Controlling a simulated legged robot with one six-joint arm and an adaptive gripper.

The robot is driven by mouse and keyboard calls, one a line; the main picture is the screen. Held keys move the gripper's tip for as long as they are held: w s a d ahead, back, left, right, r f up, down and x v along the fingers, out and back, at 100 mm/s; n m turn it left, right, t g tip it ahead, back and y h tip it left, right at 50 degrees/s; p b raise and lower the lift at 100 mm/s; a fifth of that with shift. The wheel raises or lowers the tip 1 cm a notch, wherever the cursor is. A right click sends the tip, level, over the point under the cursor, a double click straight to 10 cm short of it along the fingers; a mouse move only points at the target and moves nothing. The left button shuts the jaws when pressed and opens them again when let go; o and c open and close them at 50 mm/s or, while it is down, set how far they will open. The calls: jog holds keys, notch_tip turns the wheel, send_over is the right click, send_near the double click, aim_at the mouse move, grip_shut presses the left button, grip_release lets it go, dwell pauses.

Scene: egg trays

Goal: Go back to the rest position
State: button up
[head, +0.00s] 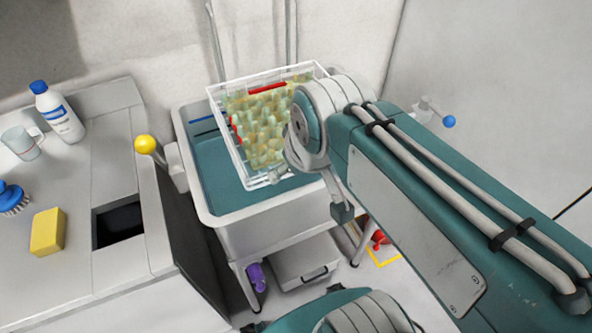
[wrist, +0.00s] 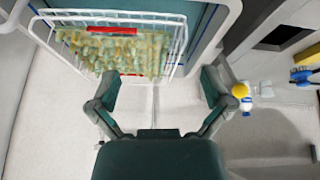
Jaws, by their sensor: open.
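In the wrist view the basket (wrist: 186,40) lies at the upper left, beyond my fingers. My gripper (wrist: 160,84) is open with its two fingers wide apart and nothing between them. It is apart from the basket. In the head view the gripper is mostly hidden by my own arm.
A counter at left holds a yellow sponge (head: 47,232), a blue brush (head: 13,199), a clear mug (head: 22,142) and a white bottle (head: 60,115). A yellow knob (head: 145,144) stands up near the cart. A blue-tipped wall lever (head: 449,121) is at right.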

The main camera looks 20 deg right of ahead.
jog(key=shift+s+a+f+m, duration=0.2)
jog(key=shift+s+f+m, duration=0.5)
jog(key=shift+s+f, duration=0.35)
jog(key=shift+s+r, duration=0.1)
jog(key=shift+r, duration=0.05)
dwell(0.4)
